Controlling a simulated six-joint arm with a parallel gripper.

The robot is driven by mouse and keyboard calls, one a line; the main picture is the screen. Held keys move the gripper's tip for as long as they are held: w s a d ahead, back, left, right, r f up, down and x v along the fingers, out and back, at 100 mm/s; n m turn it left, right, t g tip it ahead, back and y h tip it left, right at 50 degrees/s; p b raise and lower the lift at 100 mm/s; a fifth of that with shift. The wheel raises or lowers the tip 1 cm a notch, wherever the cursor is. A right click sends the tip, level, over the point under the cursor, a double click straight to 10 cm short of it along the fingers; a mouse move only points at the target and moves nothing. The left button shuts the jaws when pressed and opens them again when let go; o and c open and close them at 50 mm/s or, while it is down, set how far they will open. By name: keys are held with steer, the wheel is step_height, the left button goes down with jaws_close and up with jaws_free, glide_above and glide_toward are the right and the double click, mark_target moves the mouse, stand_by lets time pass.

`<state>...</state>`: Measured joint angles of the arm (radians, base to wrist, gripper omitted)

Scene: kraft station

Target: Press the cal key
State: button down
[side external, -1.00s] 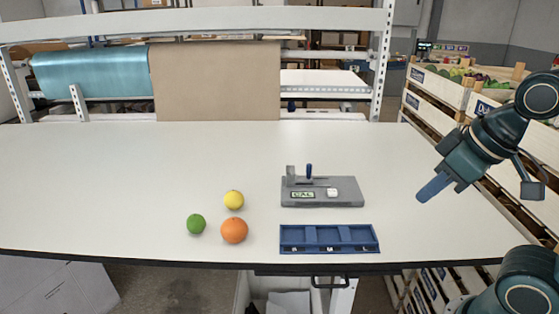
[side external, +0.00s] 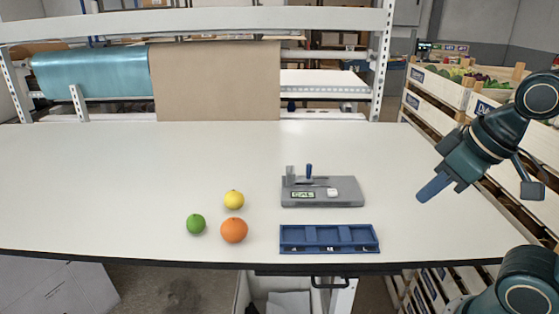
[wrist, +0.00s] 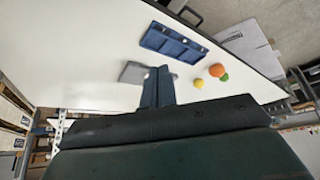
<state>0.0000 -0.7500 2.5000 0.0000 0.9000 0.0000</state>
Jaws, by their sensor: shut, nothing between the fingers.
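A grey device (side external: 345,188) lies flat on the white table, right of centre in the side view. A green label reading CAL (side external: 303,195) is on its front left, with a white key (side external: 332,192) to the right of it. A dark blue lever (side external: 309,171) and a grey upright post stand on its back left. My gripper (side external: 433,187) is shut and empty, held above the table to the right of the device and apart from it. In the wrist view the shut fingers (wrist: 158,88) partly hide the grey device (wrist: 133,73).
A blue tray (side external: 328,230) with compartments lies in front of the device, near the front edge. A yellow fruit (side external: 234,199), a green fruit (side external: 196,224) and an orange (side external: 234,230) sit to the left. Wooden crates (side external: 440,85) stand right of the table. The table's left side is clear.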

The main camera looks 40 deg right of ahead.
steer(key=shift+w, duration=0.15)
stand_by(0.7)
steer(key=m+t+y, duration=0.3)
steer(key=m, duration=0.2)
glide_above(337, 192)
step_height(337, 192, down, 2)
steer(key=shift+f, duration=0.15)
steer(key=shift+f, duration=0.2)
steer(key=shift+f, duration=4.25)
